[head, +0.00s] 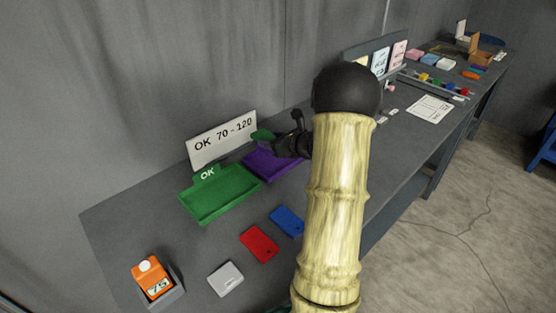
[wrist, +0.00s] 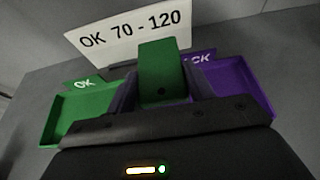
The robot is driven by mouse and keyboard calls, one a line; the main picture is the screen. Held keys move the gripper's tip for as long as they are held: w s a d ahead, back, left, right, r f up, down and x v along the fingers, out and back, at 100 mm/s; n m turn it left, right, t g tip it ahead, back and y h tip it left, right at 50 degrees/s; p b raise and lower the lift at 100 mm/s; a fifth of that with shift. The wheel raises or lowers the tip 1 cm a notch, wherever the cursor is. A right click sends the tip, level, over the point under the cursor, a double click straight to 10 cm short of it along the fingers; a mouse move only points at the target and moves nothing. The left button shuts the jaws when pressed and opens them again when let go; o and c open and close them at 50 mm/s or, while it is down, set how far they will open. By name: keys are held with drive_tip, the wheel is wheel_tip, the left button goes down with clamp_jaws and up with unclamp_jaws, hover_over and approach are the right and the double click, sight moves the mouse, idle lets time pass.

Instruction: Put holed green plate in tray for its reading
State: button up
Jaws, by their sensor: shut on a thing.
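The holed green plate (wrist: 163,66) is held upright between the fingers of my gripper (wrist: 160,88); a small dark hole shows near its lower end. In the head view the plate (head: 262,134) sticks out left of my gripper (head: 282,145), above the back of the purple tray (head: 266,169). The purple tray's label is partly hidden and ends in "CK". The empty green tray (head: 219,207) is labelled OK and lies to the left. An orange meter (head: 148,279) reads what looks like 75. A white sign (head: 222,140) says OK 70 - 120.
Red (head: 259,245), blue (head: 287,222) and light grey (head: 226,279) plates lie on the table in front of the trays. The meter sits in a grey holder at the near left. A display stand and small coloured items occupy the table's far end.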

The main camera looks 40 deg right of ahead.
hover_over(274, 169)
wheel_tip(274, 169, down, 6)
drive_tip(key=shift+w+d+r, duration=0.1)
drive_tip(key=shift+r, duration=0.1)
drive_tip(key=shift+d+f, duration=0.1)
drive_tip(key=shift+f, duration=0.1)
drive_tip(key=shift+a, duration=0.2)
drive_tip(key=shift+f, duration=0.25)
drive_tip(key=shift+f+p, duration=0.3)
drive_tip(key=shift+f, duration=1.3)
